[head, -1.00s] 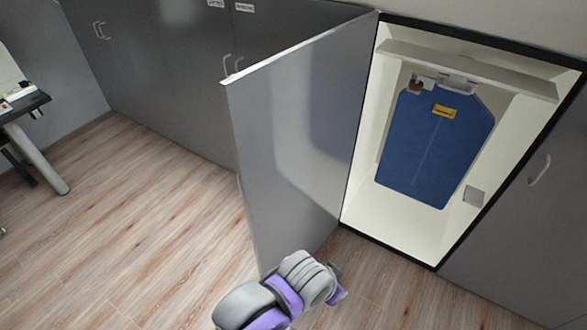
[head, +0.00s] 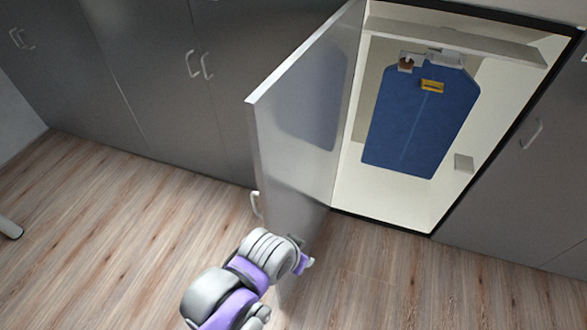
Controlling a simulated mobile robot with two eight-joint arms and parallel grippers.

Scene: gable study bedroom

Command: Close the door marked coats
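The open grey door (head: 300,140) is hinged at the left side of a pale-lined cupboard (head: 390,205) and stands well out from it. Its inner face shows; no coats label is readable on it. A handle (head: 255,205) peeks out past its free edge, low down. Inside the cupboard hangs a blue garment-like thing (head: 415,120) with a yellow tag. My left gripper (head: 304,263), on a grey and purple arm from the lower left, is by the door's lower part. Its fingers are mostly hidden, and contact with the door cannot be told. My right gripper is not in view.
Closed grey cupboard doors (head: 150,80) with handles line the wall at left. Another closed door (head: 525,170) stands right of the opening.

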